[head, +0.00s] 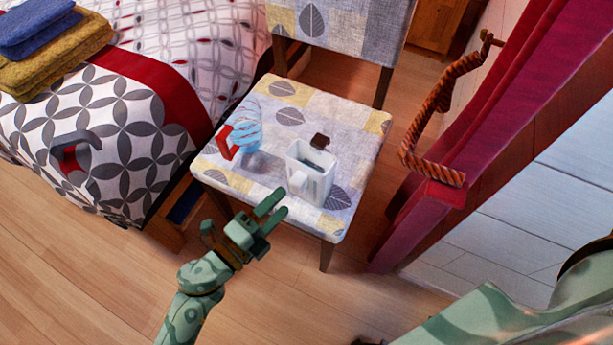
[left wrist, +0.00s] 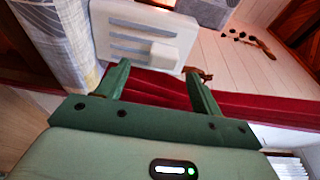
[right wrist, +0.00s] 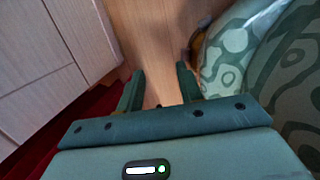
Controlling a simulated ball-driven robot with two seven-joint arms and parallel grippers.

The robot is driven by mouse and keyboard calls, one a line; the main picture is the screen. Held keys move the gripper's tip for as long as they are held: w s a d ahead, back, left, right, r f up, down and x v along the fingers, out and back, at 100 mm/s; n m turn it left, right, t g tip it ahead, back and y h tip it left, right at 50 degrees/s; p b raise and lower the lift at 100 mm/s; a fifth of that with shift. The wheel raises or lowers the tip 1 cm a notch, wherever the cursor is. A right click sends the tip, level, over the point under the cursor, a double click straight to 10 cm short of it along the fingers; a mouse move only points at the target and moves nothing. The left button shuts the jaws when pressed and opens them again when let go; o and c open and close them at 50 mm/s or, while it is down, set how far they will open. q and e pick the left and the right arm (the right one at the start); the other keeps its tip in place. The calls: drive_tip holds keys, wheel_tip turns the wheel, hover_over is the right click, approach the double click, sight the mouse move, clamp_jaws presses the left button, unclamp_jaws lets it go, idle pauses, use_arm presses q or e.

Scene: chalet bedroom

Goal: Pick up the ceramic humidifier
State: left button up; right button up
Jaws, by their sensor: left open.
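The ceramic humidifier, which I take to be the white box-like container (head: 311,172) with a brown piece at its top, stands on the patterned chair seat (head: 235,180). In the left wrist view a white ridged body (left wrist: 140,40), apparently the same humidifier, lies beyond the fingertips. My left gripper (head: 281,203) is open and empty, just in front of and below-left of the humidifier in the head view, apart from it. It also shows in the left wrist view (left wrist: 158,78). My right gripper (right wrist: 160,86) is open and empty over the floor, away from the chair.
A blue-and-white striped object with a red part (head: 245,133) stands left of the humidifier on the seat. The bed (head: 125,140) with folded towels (head: 62,52) is at left. A red curtain (head: 440,200) with a twisted rope (head: 440,95) is at right. Wooden floor (head: 90,280) is clear in front.

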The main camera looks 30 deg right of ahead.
sight(295, 190)
use_arm(q)
drive_tip(key=x, duration=0.1)
drive_tip(key=b+x, duration=0.1)
drive_tip(key=x, duration=0.3)
drive_tip(key=shift+s+d+r+b, duration=0.15)
drive_tip(key=shift+d+b, duration=0.15)
drive_tip(key=shift+b, duration=0.1)
drive_tip(key=shift+d+r, duration=0.1)
drive_tip(key=c, duration=1.3)
drive_tip(key=shift+r, duration=0.1)
clamp_jaws()
use_arm(e)
drive_tip(key=w+r+h, duration=0.1)
drive_tip(key=w+r, duration=0.4)
drive_tip(key=shift+w+d+r+n+t, duration=0.2)
drive_tip(key=shift+d+n+t, duration=0.1)
drive_tip(key=shift+d+t, duration=0.1)
